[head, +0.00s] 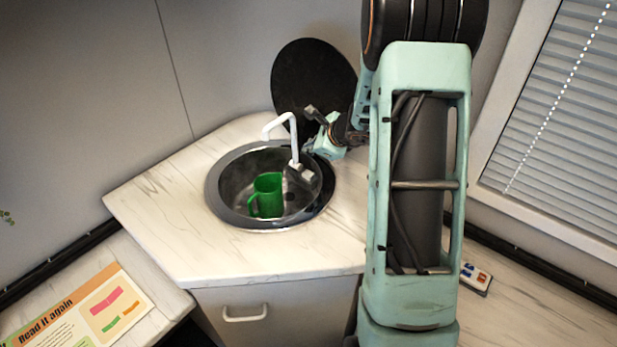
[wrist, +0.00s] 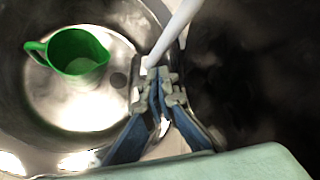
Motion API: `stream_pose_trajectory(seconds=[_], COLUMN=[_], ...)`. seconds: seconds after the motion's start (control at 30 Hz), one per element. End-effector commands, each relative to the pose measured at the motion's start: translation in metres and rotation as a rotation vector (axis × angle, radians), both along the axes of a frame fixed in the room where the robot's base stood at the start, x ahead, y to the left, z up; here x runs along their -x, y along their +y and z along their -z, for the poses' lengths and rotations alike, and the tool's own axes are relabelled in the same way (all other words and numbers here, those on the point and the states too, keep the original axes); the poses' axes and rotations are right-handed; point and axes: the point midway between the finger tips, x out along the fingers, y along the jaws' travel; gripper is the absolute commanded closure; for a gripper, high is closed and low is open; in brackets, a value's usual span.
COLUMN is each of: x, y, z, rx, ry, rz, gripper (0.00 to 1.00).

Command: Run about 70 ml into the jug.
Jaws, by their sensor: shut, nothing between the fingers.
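A green jug (head: 268,193) with a handle stands upright in the round metal sink (head: 213,188). The wrist view shows the jug (wrist: 78,52) from above, with its open mouth facing up; I cannot tell whether it holds any water. A white tap (head: 294,140) arches over the sink, and its pipe (wrist: 178,28) passes close by my fingers in the wrist view. No stream of water shows. My gripper (wrist: 160,88) is shut and empty, close to the tap and to the right of the jug. It also shows in the head view (head: 326,142) at the sink's back right edge.
A dark round lid (head: 310,75) stands against the wall behind the sink. The marbled counter (head: 170,230) is clear on the left. A printed card (head: 85,310) lies at the lower left, and a small panel (head: 475,277) lies at right.

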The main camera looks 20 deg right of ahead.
Motion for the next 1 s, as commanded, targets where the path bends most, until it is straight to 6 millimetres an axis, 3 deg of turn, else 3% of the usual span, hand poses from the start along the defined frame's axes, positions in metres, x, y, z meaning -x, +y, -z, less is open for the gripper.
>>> stream_pose_trajectory(seconds=[0.03,0.2,0.4,1.0], x=[0.0,0.0,0.0,0.0], y=[0.0,0.0,0.0,0.0], z=[0.014,0.04,0.058,0.061], rx=[0.0,-0.001,0.001,0.001], ry=[0.001,0.002,0.0,0.0], rz=[-0.001,-0.001,-0.001,-0.001], gripper=[1.0,1.0,1.0,1.0])
